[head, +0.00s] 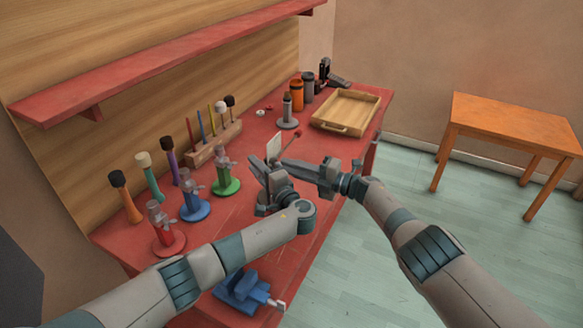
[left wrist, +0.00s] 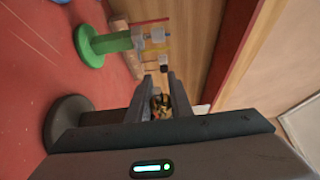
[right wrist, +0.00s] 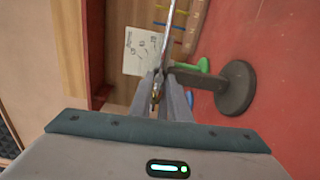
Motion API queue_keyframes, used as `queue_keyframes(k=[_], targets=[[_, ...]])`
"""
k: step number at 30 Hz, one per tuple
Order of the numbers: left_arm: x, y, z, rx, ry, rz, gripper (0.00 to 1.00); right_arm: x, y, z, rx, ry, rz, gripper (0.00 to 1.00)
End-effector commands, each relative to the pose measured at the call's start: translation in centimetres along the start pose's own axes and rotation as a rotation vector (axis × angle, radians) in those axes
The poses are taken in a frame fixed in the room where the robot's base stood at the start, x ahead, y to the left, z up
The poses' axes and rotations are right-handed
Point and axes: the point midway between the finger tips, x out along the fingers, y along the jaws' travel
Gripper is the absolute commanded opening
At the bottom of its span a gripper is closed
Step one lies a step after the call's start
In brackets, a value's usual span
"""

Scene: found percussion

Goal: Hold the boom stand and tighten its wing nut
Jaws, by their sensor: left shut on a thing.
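The boom stand shows in the right wrist view as a dark round base (right wrist: 236,88) with a dark post (right wrist: 195,78). Its base (left wrist: 64,122) also shows in the left wrist view. A thin boom rod (right wrist: 171,28) runs up between my right fingers' line. My left gripper (head: 256,166) is shut on the stand's upper part. A small brassy piece, apparently the wing nut (right wrist: 155,97), lies at my right gripper's (head: 283,163) fingertips; it also shows in the left wrist view (left wrist: 160,104). The right jaws' gap is unclear. In the head view my grippers hide most of the stand.
Red, blue and green stands (head: 227,184) and a mallet rack (head: 215,146) stand to the left on the red bench. A wooden tray (head: 346,108) and dark and orange canisters (head: 296,95) are behind. A blue vise (head: 243,290) sits at the near edge.

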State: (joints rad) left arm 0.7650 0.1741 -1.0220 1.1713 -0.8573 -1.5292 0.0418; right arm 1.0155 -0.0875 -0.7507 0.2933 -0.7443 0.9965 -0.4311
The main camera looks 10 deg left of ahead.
Motion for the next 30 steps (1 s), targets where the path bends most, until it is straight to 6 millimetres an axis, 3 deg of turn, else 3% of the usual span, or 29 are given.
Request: queue_keyframes(k=[17,30], targets=[[0.0,0.0,0.0,0.000,0.000,0.000,0.00,-0.4,0.0,0.1,-0.003,0.000,0.001,0.24],[0.0,0.0,0.0,0.000,0.000,0.000,0.00,-3.2,-0.1,0.1,-0.003,0.000,0.000,0.24]])
